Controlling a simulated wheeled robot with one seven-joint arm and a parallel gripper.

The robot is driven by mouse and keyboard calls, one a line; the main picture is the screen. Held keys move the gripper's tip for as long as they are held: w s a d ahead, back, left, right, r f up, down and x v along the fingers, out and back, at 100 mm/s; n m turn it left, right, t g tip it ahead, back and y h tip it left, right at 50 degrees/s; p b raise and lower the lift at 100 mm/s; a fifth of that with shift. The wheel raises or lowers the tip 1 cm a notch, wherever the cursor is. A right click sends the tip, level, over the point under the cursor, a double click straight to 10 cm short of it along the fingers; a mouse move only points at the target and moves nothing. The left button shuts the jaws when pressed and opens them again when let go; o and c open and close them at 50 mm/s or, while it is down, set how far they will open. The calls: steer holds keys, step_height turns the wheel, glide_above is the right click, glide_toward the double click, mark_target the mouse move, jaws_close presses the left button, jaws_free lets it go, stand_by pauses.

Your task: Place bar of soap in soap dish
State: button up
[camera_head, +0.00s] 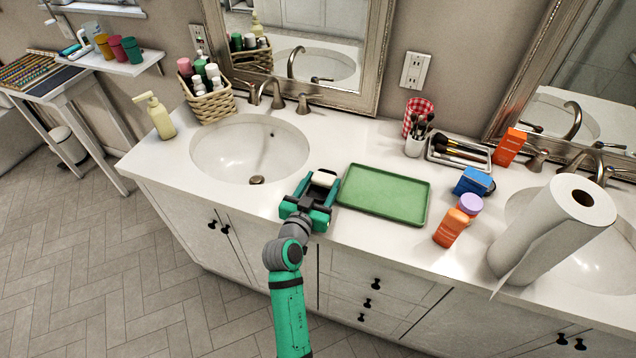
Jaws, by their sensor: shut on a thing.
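My gripper (321,182) is over the counter, between the left sink and the green tray. It is shut on a small white block, the bar of soap (322,178), which shows between the fingers. The fingers and gripper body hide most of the soap's sides, and I cannot tell whether it touches the counter. I cannot make out a separate soap dish for certain. The shallow green tray (383,195) lies flat and empty just right of my gripper.
The left sink (249,149) is behind and left. A soap pump (155,115) and wicker basket (211,102) stand beyond it. Right of the tray are a blue box (472,182), an orange bottle (454,224) and a paper towel roll (553,230). A brush cup (416,143) stands behind.

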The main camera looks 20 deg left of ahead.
steer(key=shift+f, duration=0.1)
steer(key=o, duration=1.1)
steer(key=shift+o, duration=0.3)
steer(key=shift+a, duration=0.15)
steer(key=shift+s, duration=0.1)
steer(key=shift+s+r, duration=0.1)
steer(key=shift+r, duration=0.1)
steer(key=s, duration=0.3)
steer(key=s+r, duration=0.1)
steer(key=s, duration=0.7)
steer(key=shift+s+a+r, duration=0.1)
steer(key=shift+a+r, duration=0.15)
steer(key=shift+a, duration=0.1)
steer(key=shift+s+d, duration=0.2)
steer(key=shift+a, duration=0.1)
